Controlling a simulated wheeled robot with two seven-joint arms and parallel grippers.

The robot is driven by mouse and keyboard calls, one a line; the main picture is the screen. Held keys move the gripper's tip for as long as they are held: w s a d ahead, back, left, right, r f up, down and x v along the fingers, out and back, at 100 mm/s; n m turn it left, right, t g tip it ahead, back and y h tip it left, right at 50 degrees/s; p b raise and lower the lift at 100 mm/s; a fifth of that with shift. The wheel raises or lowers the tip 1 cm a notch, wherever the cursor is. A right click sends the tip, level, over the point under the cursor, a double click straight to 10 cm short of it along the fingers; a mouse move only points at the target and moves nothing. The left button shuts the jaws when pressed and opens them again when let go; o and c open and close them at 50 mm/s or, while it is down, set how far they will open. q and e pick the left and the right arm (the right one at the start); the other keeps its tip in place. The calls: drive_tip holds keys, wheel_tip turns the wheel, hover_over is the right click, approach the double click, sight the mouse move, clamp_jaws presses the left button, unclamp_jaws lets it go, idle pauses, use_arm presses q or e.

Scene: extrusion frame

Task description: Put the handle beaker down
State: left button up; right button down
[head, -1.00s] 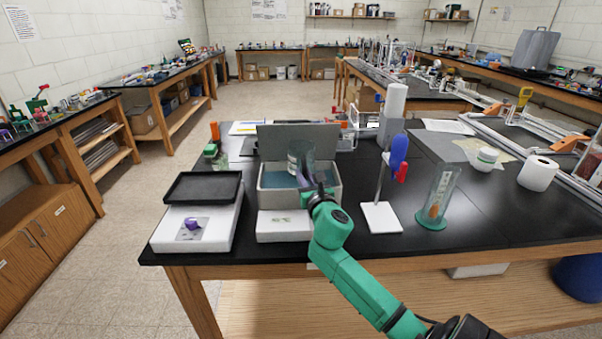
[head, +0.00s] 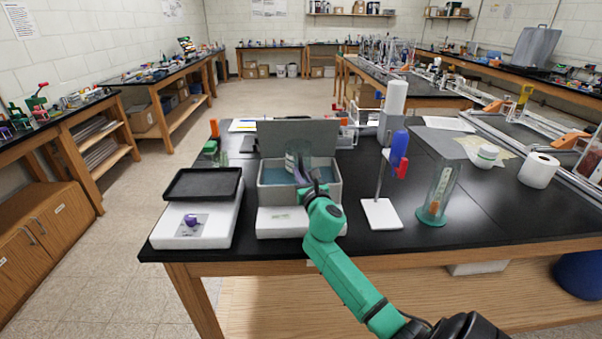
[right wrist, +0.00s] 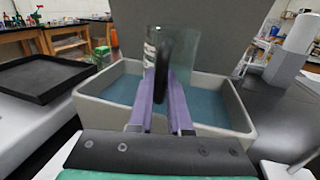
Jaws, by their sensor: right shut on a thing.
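The handle beaker (head: 297,157) is a clear glass vessel with white markings and a dark handle. My right gripper (head: 308,180) is shut on its handle. In the right wrist view the purple fingers (right wrist: 160,88) close on the dark handle, and the glass (right wrist: 186,52) stands upright just beyond. The beaker is over or inside the open grey water bath (head: 274,197), which holds blue water. The fingers hide the beaker's base, so I cannot tell whether it touches the bath's floor. My left gripper is not in view.
The bath's raised lid (head: 270,132) stands behind. A black tray (head: 190,184) lies on a white unit to the left. On the right are a stand with a blue clamp (head: 399,148) and a tall glass cylinder (head: 446,186).

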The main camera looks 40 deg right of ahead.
drive_tip(key=shift+f, duration=0.3)
drive_tip(key=c, duration=0.9)
unclamp_jaws()
drive_tip(key=shift+o, duration=0.2)
drive_tip(key=shift+r+p, duration=0.6)
drive_tip(key=shift+r, duration=0.2)
drive_tip(key=b+v, duration=0.1)
drive_tip(key=v, duration=1.1)
drive_tip(key=shift+f+b, duration=0.15)
drive_tip(key=shift+b, duration=0.2)
